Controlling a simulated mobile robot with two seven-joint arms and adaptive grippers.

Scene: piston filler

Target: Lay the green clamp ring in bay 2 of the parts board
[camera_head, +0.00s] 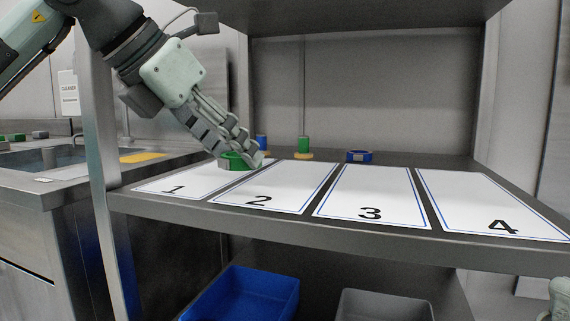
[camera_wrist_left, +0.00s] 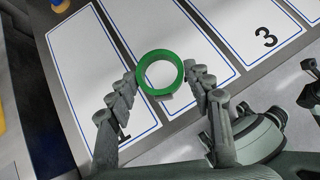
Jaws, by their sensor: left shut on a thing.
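The green clamp ring (camera_head: 234,161) is held between the fingertips of my left gripper (camera_head: 242,157), over the far part of the board where bay 1 and bay 2 meet. In the left wrist view the ring (camera_wrist_left: 142,76) lies flat-on between the two fingers (camera_wrist_left: 163,82), overlapping the gap between two white panels. I cannot tell whether it touches the board. The bay 2 panel (camera_head: 285,186) is bare. Dark finger-like parts, seemingly of my right gripper (camera_wrist_left: 310,82), show cut off at the right edge of the left wrist view.
Bay 1 (camera_head: 180,183), bay 3 (camera_head: 372,187) and bay 4 (camera_head: 490,196) look empty. Behind the panels stand a blue ring (camera_head: 359,156), a green part (camera_head: 303,146) and a blue part (camera_head: 262,143). A shelf post (camera_head: 97,120) rises at the left. Blue (camera_head: 245,290) and grey bins sit below.

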